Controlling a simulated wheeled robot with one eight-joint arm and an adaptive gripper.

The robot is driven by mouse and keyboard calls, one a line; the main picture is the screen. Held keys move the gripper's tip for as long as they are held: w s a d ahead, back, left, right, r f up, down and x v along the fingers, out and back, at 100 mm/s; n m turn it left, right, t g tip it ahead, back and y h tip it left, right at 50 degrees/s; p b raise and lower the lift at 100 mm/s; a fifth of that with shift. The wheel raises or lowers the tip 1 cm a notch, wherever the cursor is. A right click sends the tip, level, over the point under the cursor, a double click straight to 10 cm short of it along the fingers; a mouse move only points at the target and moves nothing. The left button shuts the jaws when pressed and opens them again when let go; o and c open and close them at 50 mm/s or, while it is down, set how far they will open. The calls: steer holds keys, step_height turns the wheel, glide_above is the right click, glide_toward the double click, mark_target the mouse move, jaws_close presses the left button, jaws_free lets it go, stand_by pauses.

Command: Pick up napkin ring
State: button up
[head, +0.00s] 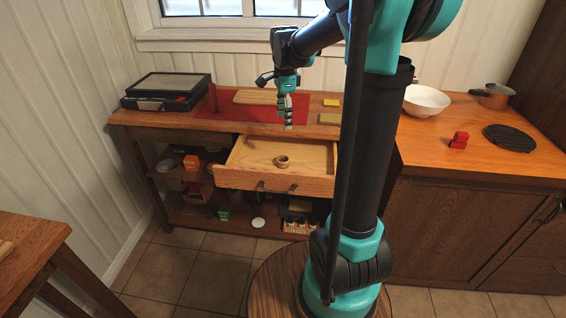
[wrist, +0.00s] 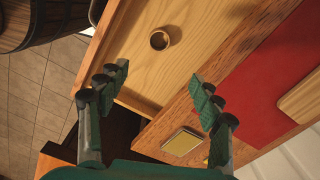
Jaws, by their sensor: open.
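My gripper (head: 289,124) is above the counter's front edge at the back of the drawer, pointing down. In the wrist view my gripper (wrist: 158,85) has its two fingers spread wide with nothing between them. The ring lies beyond the fingertips, apart from them.
A red mat (head: 225,112) with a wooden board (head: 256,97) lies on the counter behind the drawer. A black case (head: 166,90) stands at left. A yellow block (head: 331,102) sits right of the mat. A white bowl (head: 426,100) stands further right. The drawer looks otherwise empty.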

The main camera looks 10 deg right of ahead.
glide_above(284, 157)
steer(key=s, duration=0.2)
steer(key=f, duration=1.1)
steer(key=shift+w+a+f, duration=0.15)
steer(key=shift+w+f, duration=0.05)
steer(key=shift+f, duration=0.05)
steer(key=shift+s+f, duration=0.15)
steer(key=shift+f, duration=1.25)
steer(key=shift+s+f, duration=0.1)
steer(key=shift+f, duration=1.3)
steer(key=shift+c, duration=0.3)
steer(key=c, duration=0.9)
